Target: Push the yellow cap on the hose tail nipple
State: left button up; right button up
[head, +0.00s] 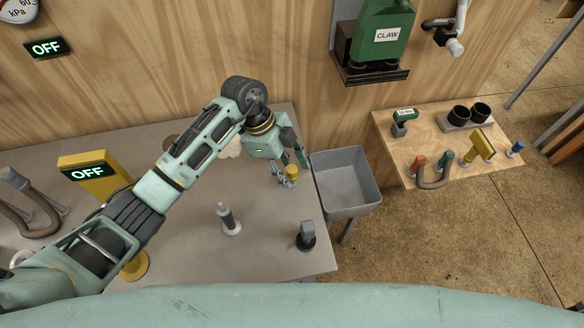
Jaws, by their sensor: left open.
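A small yellow cap (291,170) shows at the tips of my left gripper (287,163), near the right edge of the grey table. A grey piece shows just below the cap; I cannot tell whether the cap sits on it. My left gripper is open, its fingers pointing down and right, close to the cap. Whether they touch it is unclear. A grey upright fitting with a pale base (229,219) stands on the table to the left, perhaps the hose tail nipple. A dark-based grey fitting (307,235) stands near the front right corner. My right gripper is out of view.
A grey bin (345,180) adjoins the table's right edge. A yellow stand with an OFF display (94,172) is left of my arm. A wooden shelf (398,158) holds several tools and fittings at right. A green CLAW unit (385,32) hangs on the wooden wall.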

aim_at(296, 172)
pick_arm(q)
jog(key=shift+c, duration=0.3)
jog(key=c, duration=0.9)
jog(key=shift+r+b, duration=0.4)
jog(key=shift+r, duration=0.3)
notch_tip(296, 172, up, 3)
jog(key=shift+d+f+b, duration=0.15)
jog(key=shift+b, duration=0.4)
jog(key=s+d+r+b, duration=0.1)
jog(key=s+d+r, duration=0.1)
jog(key=d, duration=0.1)
jog(key=s+d+r+b, duration=0.1)
jog(key=s+d+r, duration=0.1)
jog(key=d, duration=0.1)
jog(key=s+d+r, duration=0.2)
jog(key=d, duration=0.1)
jog(key=shift+s+d+r+b, duration=0.25)
jog(key=shift+r+b, duration=0.15)
